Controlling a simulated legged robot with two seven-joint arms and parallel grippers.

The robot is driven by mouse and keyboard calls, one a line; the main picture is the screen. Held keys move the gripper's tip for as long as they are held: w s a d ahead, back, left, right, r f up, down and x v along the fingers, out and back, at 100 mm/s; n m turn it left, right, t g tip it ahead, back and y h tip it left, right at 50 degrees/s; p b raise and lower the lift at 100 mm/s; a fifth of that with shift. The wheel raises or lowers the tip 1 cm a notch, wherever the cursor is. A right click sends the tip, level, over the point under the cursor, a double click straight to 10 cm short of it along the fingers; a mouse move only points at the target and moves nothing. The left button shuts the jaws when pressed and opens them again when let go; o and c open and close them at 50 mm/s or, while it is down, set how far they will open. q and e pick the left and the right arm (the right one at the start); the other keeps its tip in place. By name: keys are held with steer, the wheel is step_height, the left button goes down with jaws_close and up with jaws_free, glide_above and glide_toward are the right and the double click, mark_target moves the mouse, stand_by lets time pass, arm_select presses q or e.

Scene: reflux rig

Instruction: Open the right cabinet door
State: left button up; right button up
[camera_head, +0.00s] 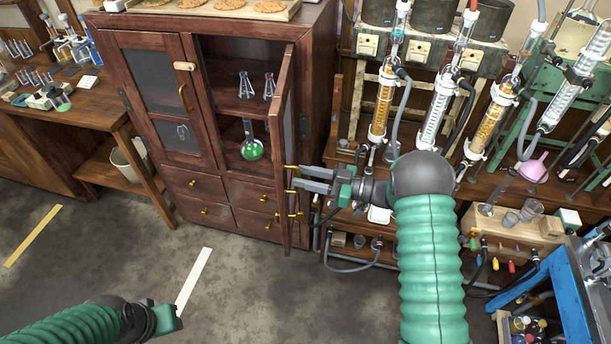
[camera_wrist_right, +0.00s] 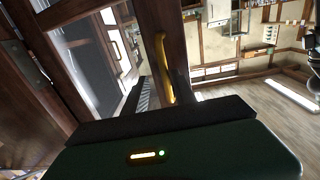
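The right cabinet door (camera_head: 283,140) stands swung well out from the cabinet (camera_head: 315,60), almost edge-on in the head view, exposing the shelves. Its brass handle (camera_head: 291,169) is on the door's outer face; it also shows as a yellow bar (camera_wrist_right: 163,66) in the right wrist view. My right gripper (camera_head: 301,180) is at this handle, its two fingers apart. In the wrist view the handle lies between the fingers, close to the right-hand one; contact is unclear. My left gripper (camera_head: 168,320) is low at the left, away from the cabinet, its fingers not clearly visible.
The left cabinet door (camera_head: 160,95) is closed. Inside the open side are small flasks (camera_head: 246,86) and a green-filled flask (camera_head: 252,148). The glassware rack (camera_head: 345,115) stands close to the right of the cabinet. Floor (camera_head: 130,255) in front of the cabinet is clear.

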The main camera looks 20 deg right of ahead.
steer(key=shift+d+f, duration=0.1)
steer(key=b+v, duration=0.2)
steer(key=v, duration=1.4)
steer(key=shift+d, duration=0.35)
steer(key=shift+s, duration=0.1)
